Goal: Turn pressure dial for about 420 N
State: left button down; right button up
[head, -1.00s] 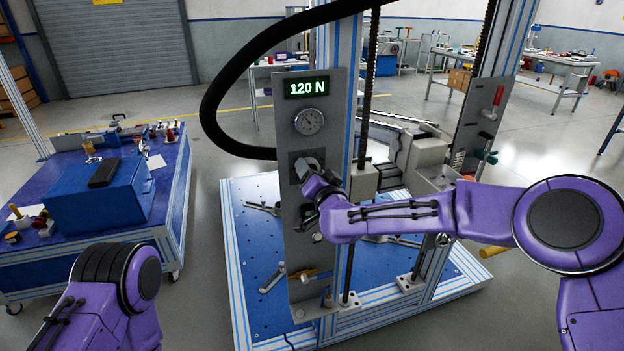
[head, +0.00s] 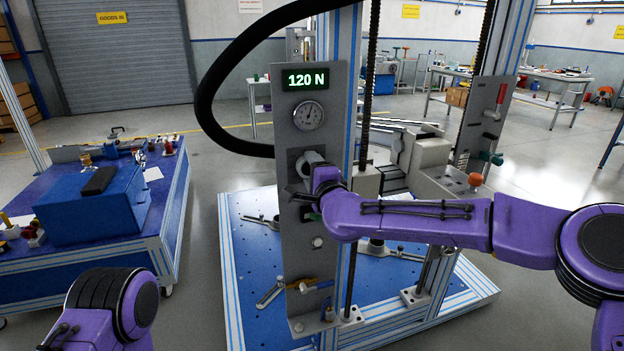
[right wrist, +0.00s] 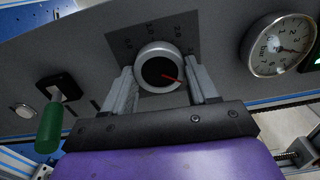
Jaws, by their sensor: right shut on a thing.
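The pressure dial (right wrist: 158,66) is a round silver knob with a dark face and a red pointer line. It sits on a dark square scale plate on the grey upright panel (head: 297,240). My right gripper (head: 306,168) is at the dial, its two fingers shut on either side of the knob in the right wrist view. The pointer aims to the lower right there. Scale numbers are partly legible behind the knob. The display (head: 307,82) above reads 120 N. My left gripper is not in view; only part of my left arm shows at the lower left.
A round pressure gauge (head: 309,115) sits above the dial. A green handle (right wrist: 49,130) is beside the gripper in the right wrist view. A thick black hose (head: 212,95) loops left of the panel. A blue bench (head: 165,235) stands at left, with open floor between.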

jog(key=shift+f+m+b, duration=0.15)
jog(key=shift+m+b, duration=1.95)
jog(key=shift+m, duration=1.1)
jog(key=o, duration=1.1)
jog(key=shift+c, duration=0.2)
jog(key=b+v, duration=0.2)
jog(key=v, duration=0.8)
jog(key=shift+s, duration=0.25)
